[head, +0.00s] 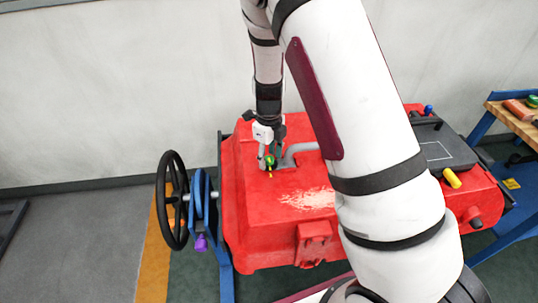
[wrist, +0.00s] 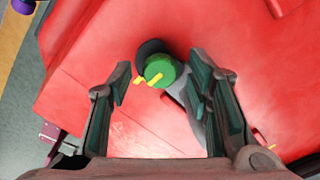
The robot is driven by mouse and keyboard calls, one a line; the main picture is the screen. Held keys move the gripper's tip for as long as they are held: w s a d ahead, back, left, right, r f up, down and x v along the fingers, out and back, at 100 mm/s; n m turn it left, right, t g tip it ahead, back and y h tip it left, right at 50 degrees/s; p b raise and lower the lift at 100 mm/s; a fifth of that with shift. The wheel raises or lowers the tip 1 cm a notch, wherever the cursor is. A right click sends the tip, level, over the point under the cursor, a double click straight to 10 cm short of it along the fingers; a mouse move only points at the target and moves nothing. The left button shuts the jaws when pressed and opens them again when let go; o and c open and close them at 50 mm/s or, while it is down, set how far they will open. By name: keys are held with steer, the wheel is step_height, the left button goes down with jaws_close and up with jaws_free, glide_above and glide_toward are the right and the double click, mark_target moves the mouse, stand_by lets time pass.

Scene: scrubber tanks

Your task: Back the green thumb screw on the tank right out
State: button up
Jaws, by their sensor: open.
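The red tank (head: 258,228) stands in the middle of the head view. The green thumb screw (wrist: 160,70) is on a grey fitting on the tank top, with a yellow tab at its side. In the head view the screw (head: 270,160) shows small beside my fingers. My gripper (wrist: 158,82) is open and empty, pointing down over the screw. In the wrist view the screw lies between the fingertips, apart from both. My gripper also shows in the head view (head: 267,158). How far the fingertips are above the screw I cannot tell.
A grey pipe (head: 300,149) runs right from the fitting. A black handwheel (head: 171,200) and a purple knob (head: 201,243) are left of the tank. A dark panel (head: 440,147) with a yellow handle (head: 452,178) is at right. A wooden-topped bench (head: 515,122) stands far right.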

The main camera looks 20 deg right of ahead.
jaws_close()
